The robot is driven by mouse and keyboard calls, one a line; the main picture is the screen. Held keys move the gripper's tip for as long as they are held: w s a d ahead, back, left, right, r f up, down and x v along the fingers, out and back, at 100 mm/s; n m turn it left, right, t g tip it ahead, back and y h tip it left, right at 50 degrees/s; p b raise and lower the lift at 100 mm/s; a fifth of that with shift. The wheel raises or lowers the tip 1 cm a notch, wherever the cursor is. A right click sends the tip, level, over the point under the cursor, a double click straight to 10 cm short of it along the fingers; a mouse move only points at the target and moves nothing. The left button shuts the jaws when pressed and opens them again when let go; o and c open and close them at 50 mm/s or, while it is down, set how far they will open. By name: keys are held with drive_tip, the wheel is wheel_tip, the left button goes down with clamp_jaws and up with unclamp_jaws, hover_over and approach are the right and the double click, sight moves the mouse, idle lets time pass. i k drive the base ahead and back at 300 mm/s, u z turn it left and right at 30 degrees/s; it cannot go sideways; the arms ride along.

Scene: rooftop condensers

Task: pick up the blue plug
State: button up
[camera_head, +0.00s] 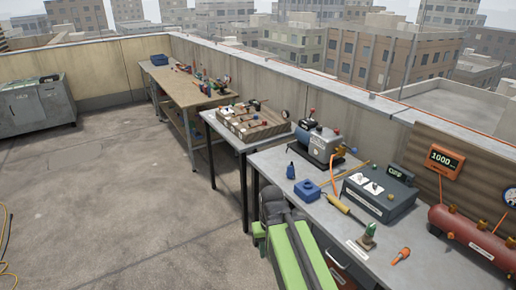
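A small upright blue piece (291,171), narrow at the top, stands near the left edge of the nearest grey table (335,222). A squat blue block (307,190) with a raised top sits just in front of it. I cannot tell for certain which one is the blue plug. My green and dark grey arm reaches up from the bottom of the view, beside the table's left edge. Its dark far end (272,200) is left of the blue block and apart from both blue things. The fingers cannot be made out, and nothing held is visible.
A grey pump (318,143), a dark control box (377,193), a yellow-handled tool (343,206), an orange-tipped piece (401,255) and a red tank (468,236) crowd the table. A wooden tray (250,125) stands on the table behind. Open floor (110,190) lies to the left.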

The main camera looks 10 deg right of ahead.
sight(289, 173)
drive_tip(key=u, duration=0.35)
drive_tip(key=i, duration=1.85)
drive_tip(key=u, duration=0.35)
